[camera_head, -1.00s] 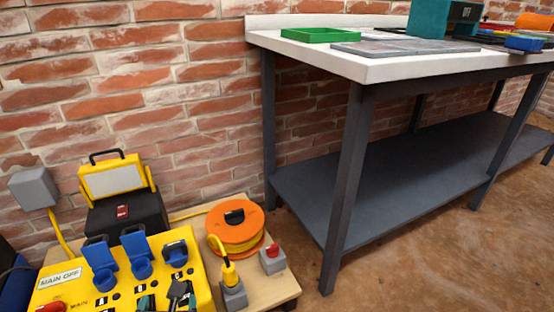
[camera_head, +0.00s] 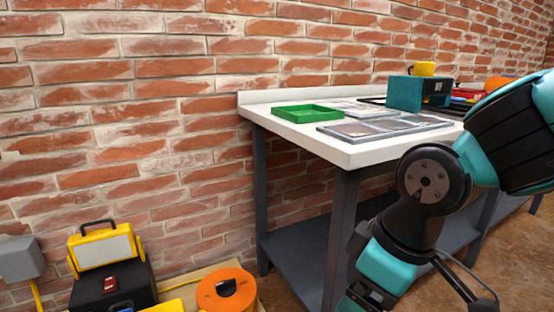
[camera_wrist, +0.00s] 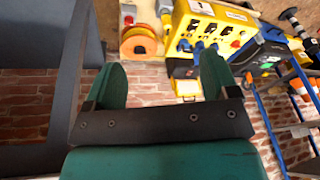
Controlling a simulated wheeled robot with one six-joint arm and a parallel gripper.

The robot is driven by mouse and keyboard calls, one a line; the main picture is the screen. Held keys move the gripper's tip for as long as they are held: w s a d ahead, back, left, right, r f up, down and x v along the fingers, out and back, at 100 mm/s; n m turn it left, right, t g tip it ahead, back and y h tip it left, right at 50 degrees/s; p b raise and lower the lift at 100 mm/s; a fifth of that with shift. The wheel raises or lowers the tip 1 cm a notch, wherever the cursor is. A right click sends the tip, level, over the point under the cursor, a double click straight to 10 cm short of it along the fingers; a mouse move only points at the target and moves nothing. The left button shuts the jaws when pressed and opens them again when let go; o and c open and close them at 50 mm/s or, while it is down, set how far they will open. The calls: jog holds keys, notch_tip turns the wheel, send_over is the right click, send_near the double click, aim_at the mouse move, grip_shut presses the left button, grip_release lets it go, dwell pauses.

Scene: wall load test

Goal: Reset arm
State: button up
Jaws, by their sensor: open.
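My gripper (camera_wrist: 160,85) shows in the wrist view as two green fingers held wide apart, with nothing between them. Beyond the fingers are the brick wall and a yellow power box, all at a distance. In the head view my teal and black arm is raised at the right, in front of the workbench (camera_head: 262,107). The gripper's fingertips are not clearly seen in the head view.
The white bench holds a green tray (camera_head: 307,106), a grey divided tray (camera_head: 345,133) and a teal box (camera_head: 405,93). At lower left are a yellow work light (camera_head: 101,250) and an orange cable reel (camera_head: 226,291). The wrist view shows the yellow power box (camera_wrist: 212,27) and a blue frame (camera_wrist: 268,125).

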jog(key=s+d+r+m+g+y, duration=0.1)
jog(key=s+d+r+m, duration=0.25)
jog(key=s, duration=0.35)
notch_tip(320, 180, up, 38)
jog(key=p, duration=3.8)
jog(key=shift+s+p, duration=0.2)
jog(key=shift+p, duration=0.15)
